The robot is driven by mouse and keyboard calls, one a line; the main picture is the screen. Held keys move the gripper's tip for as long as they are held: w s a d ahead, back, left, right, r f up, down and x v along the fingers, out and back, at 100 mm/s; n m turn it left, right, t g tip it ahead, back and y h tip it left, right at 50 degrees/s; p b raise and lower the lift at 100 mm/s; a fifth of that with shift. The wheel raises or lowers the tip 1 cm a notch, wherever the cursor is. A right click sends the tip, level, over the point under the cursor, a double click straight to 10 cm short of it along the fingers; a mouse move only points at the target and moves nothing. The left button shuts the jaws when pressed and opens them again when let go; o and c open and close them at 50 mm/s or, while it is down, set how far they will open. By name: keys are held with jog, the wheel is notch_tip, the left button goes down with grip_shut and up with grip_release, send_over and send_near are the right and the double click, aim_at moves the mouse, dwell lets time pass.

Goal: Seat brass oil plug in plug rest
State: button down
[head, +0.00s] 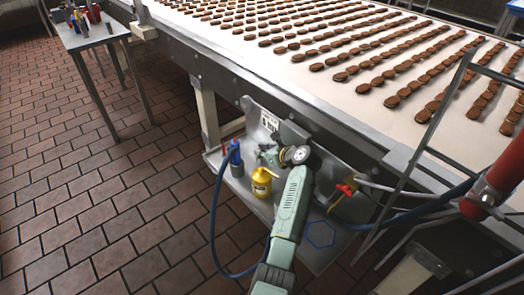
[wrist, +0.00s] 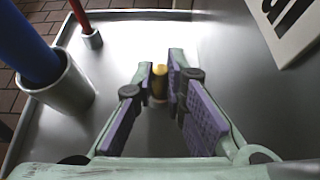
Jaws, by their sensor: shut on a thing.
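The brass oil plug (wrist: 158,82) shows in the wrist view as a small yellow, rounded piece between my fingertips. My gripper (wrist: 160,78) has purple-padded fingers and is shut on it, above the grey metal tray. A pale patch shows just below the plug; I cannot tell whether it is the plug rest or touches the plug. In the head view my gripper (head: 265,153) is over the tray's back part, behind the yellow oil can. The plug cannot be made out there, and I cannot identify the plug rest in either view.
The tray (wrist: 225,60) holds a grey cup (wrist: 66,88) with a blue item and a small cup (wrist: 92,39) with a red rod, both left of my fingers. The yellow oil can (head: 262,183), blue hexagon outline (head: 321,234) and red valve handle (head: 345,189) are nearer. A conveyor (head: 270,65) stands behind.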

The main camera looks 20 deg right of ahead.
jog(key=shift+f, duration=0.1)
jog(key=c, duration=1.6)
grip_release()
jog(key=shift+c, duration=0.2)
jog(key=b+v, duration=0.1)
jog(key=v, duration=0.6)
jog(key=shift+s+r, duration=0.25)
